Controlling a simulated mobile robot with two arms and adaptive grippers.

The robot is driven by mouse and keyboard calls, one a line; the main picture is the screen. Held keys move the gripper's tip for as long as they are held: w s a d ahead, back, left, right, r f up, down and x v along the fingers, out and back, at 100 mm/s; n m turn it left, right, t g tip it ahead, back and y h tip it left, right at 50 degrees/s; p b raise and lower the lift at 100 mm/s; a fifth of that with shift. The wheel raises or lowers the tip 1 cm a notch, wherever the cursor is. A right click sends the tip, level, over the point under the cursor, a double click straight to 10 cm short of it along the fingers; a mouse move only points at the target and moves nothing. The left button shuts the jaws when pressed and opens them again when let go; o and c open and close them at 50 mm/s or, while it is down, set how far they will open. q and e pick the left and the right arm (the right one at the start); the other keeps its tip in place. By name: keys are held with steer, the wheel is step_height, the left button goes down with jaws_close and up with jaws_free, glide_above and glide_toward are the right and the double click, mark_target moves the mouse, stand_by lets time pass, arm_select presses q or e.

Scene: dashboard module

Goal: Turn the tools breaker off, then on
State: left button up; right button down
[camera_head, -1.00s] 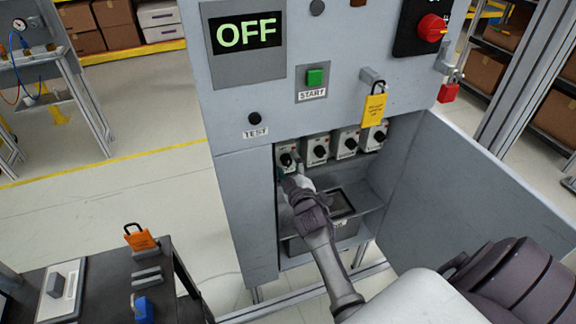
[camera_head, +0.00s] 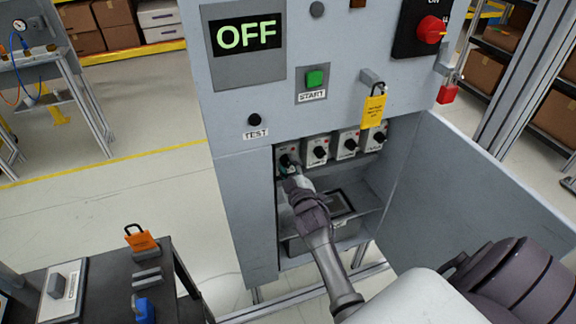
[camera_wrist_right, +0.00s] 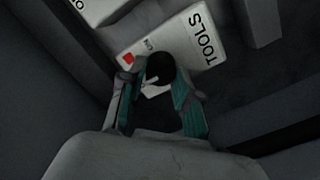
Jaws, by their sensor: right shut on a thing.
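The tools breaker (camera_head: 281,150) is the leftmost in a row of breakers in the open lower bay of the grey cabinet. The right wrist view shows its white plate with the word TOOLS (camera_wrist_right: 202,38) and a red mark. My right gripper (camera_head: 288,164) is at its black knob (camera_wrist_right: 160,67). In the wrist view, the teal fingers of the right gripper (camera_wrist_right: 158,88) are on both sides of the knob, shut on it. A white line shows on the knob; its exact setting is hard to read. My left gripper is out of view.
Other breakers (camera_head: 347,144) sit close to the right. A yellow tag with a padlock (camera_head: 374,110) hangs above them. The cabinet door (camera_head: 470,215) stands open at right. A display (camera_head: 246,36) reads OFF. A dark table (camera_head: 112,270) stands at lower left.

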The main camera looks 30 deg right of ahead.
steer(key=m+p, duration=0.1)
steer(key=m, duration=0.1)
steer(key=m+p, duration=0.1)
steer(key=m, duration=0.1)
steer(key=shift+r+m+p, duration=0.2)
steer(key=shift+m+p, duration=0.1)
steer(key=m+p, duration=0.1)
steer(key=m, duration=0.3)
steer(key=shift+d+p, duration=0.15)
steer(key=shift+p, duration=0.25)
steer(key=m, duration=0.3)
steer(key=shift+d+m+g+y+p, duration=0.1)
steer(key=shift+m+g+y+p, duration=0.2)
steer(key=shift+m+y+p, duration=0.1)
steer(key=shift+s+f+m+y, duration=0.15)
steer(key=shift+m+y, duration=0.15)
steer(key=shift+m, duration=1.7)
steer(key=c, duration=0.8)
jaws_free()
